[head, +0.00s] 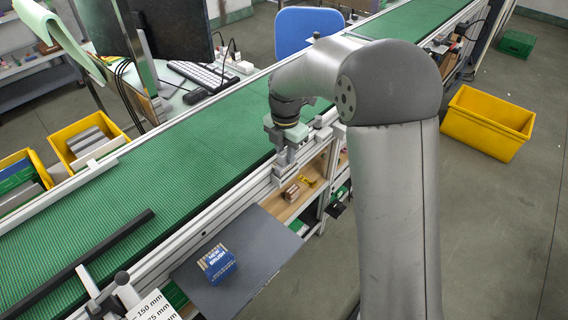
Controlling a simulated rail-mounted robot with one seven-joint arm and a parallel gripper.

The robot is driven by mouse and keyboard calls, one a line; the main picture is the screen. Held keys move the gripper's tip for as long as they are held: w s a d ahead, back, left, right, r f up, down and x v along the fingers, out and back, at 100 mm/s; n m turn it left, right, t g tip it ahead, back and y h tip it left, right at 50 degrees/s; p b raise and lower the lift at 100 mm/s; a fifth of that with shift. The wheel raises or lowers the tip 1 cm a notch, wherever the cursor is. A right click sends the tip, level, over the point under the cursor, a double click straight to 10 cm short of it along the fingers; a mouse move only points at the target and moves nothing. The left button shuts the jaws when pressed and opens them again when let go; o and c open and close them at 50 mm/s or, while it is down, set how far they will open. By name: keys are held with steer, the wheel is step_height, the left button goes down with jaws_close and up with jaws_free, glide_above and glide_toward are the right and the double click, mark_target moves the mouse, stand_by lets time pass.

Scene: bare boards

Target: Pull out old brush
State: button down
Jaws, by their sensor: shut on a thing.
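My gripper (284,160) is at the near side rail of the green conveyor, with the fingers pointing down. It is shut on a small part at the rail, which I take to be the old brush; the fingers hide most of it, and I cannot tell how far it sits in the rail. A blue box marked "NEW BRUSH" (217,263) lies on a dark grey board (250,243) in front of the conveyor, left of and nearer than my gripper.
The green conveyor (190,150) runs diagonally, with a long black bar (115,245) across its near end. A wooden shelf (287,211) below the rail holds a brown block (291,193) and a yellow item (308,182). A yellow crate (487,125) stands on the floor at right.

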steer(key=shift+r+p, duration=0.5)
steer(key=shift+r, duration=0.25)
steer(key=shift+r+p, duration=2.3)
steer(key=shift+r, duration=0.75)
